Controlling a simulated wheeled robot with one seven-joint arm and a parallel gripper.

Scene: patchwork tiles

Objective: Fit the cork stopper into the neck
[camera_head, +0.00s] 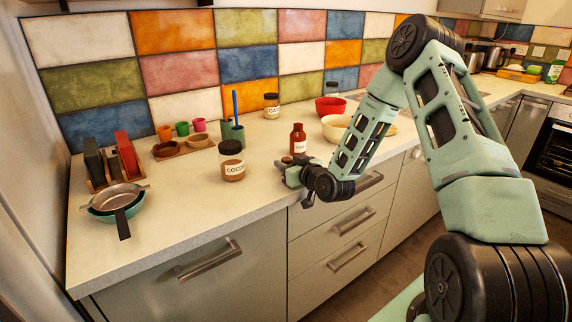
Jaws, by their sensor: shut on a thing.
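The bottle's neck is clear of the gripper. I cannot tell whether the gripper touches the bottle's base.
A cocoa jar (232,163) stands close left of my gripper. A red bowl (330,106) and a cream bowl (341,128) are behind to the right. The front left counter is clear.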

